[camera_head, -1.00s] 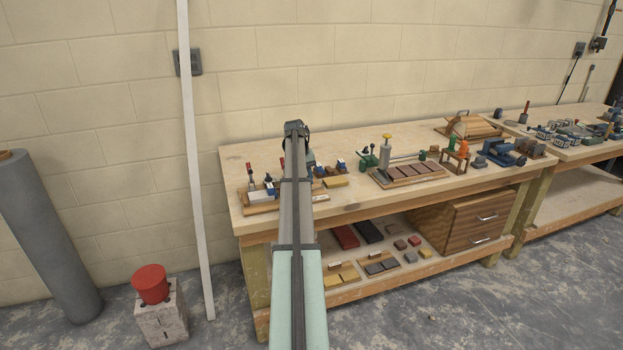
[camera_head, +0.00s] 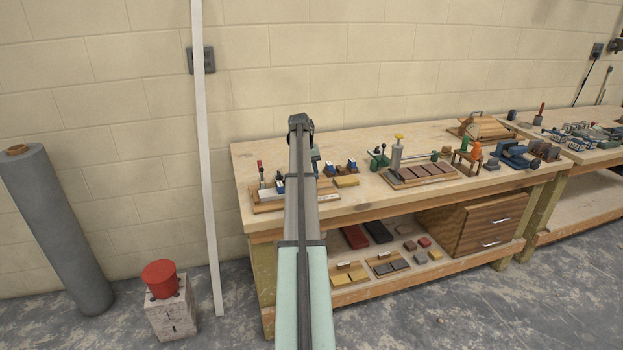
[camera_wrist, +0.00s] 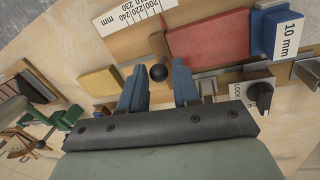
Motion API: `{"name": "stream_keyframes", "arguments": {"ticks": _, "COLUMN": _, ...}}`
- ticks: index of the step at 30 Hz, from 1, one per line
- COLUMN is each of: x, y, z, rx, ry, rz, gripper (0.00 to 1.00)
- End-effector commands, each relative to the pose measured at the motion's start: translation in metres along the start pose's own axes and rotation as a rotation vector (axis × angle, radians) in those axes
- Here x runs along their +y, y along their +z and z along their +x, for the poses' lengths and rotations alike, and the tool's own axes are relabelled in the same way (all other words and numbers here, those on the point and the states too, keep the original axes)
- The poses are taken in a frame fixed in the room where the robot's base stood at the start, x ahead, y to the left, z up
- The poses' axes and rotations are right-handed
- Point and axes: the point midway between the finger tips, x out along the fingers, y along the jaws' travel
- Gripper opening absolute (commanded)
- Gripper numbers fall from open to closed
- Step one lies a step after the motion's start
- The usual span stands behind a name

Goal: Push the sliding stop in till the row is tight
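My gripper (camera_wrist: 159,88) has two blue fingers, standing apart with a black ball knob (camera_wrist: 158,72) between their tips in the wrist view. I see gaps beside the knob. A brown wooden piece (camera_wrist: 158,45) above the knob, perhaps the sliding stop, is at the left end of a red block (camera_wrist: 207,42). A blue block marked 10 mm (camera_wrist: 285,30) stands right of the red one. A dark knob marked LOCK (camera_wrist: 262,94) is at the right. In the head view my arm hides the gripper and part of the wooden jig (camera_head: 262,208).
A millimetre scale (camera_wrist: 140,14) runs along the top. A yellow block (camera_wrist: 102,82) lies left of the fingers.

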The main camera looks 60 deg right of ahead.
Motion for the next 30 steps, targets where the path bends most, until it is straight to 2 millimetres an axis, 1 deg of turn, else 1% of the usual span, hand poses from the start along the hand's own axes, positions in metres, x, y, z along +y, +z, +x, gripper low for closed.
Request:
{"name": "stream_keyframes", "arguments": {"ticks": 1, "x": 0.000, "y": -0.001, "z": -0.011, "rx": 0.003, "ry": 0.000, "rz": 0.000, "gripper": 0.31}}
{"name": "stream_keyframes", "arguments": {"ticks": 9, "x": 0.000, "y": -0.001, "z": -0.064, "rx": 0.003, "ry": 0.000, "rz": 0.000, "gripper": 0.31}}
{"name": "stream_keyframes", "arguments": {"ticks": 15, "x": 0.000, "y": -0.001, "z": -0.096, "rx": 0.003, "ry": 0.000, "rz": 0.000, "gripper": 0.31}}
{"name": "stream_keyframes", "arguments": {"ticks": 21, "x": 0.000, "y": 0.000, "z": -0.113, "rx": 0.001, "ry": -0.001, "rz": 0.000, "gripper": 0.31}}
{"name": "stream_keyframes", "arguments": {"ticks": 24, "x": 0.000, "y": 0.000, "z": -0.117, "rx": 0.001, "ry": -0.001, "rz": 0.000, "gripper": 0.31}}
{"name": "stream_keyframes", "arguments": {"ticks": 30, "x": 0.000, "y": 0.000, "z": -0.118, "rx": 0.001, "ry": -0.001, "rz": 0.000, "gripper": 0.31}}
